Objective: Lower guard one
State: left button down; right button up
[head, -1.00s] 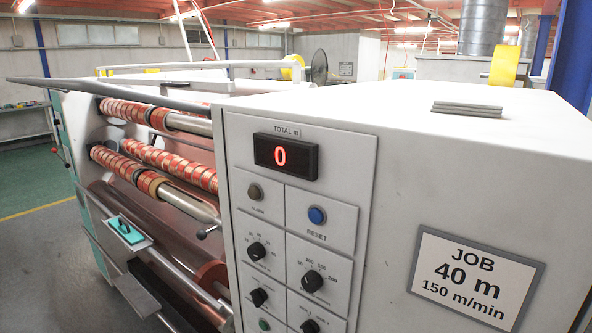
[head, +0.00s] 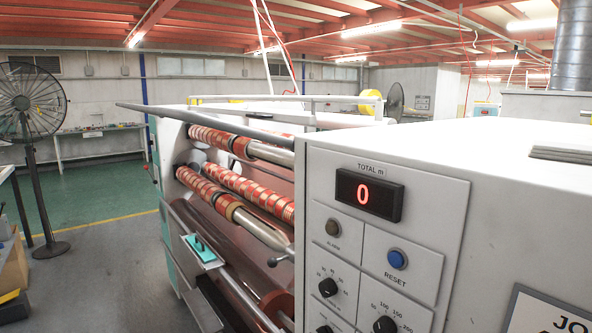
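The rewinding machine (head: 400,150) stands at the middle and right. A long dark grey bar or panel edge (head: 200,122) runs above its upper roll and sticks out past its left end. It looks raised, seen nearly edge-on; I cannot tell for sure that it is guard one. Below it, red and cream tape rolls sit on an upper shaft (head: 270,152) and a lower shaft (head: 258,229), both exposed. A small black-knobbed lever (head: 277,262) is beside the control panel. Neither of my grippers is in view.
The control panel (head: 385,215) shows a red 0 and a blue RESET button (head: 397,259). A teal-topped tray (head: 203,250) juts from the machine's front. The grey floor (head: 100,270) between is open.

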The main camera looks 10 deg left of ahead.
aim_at(197, 118)
jog(key=u, duration=1.25)
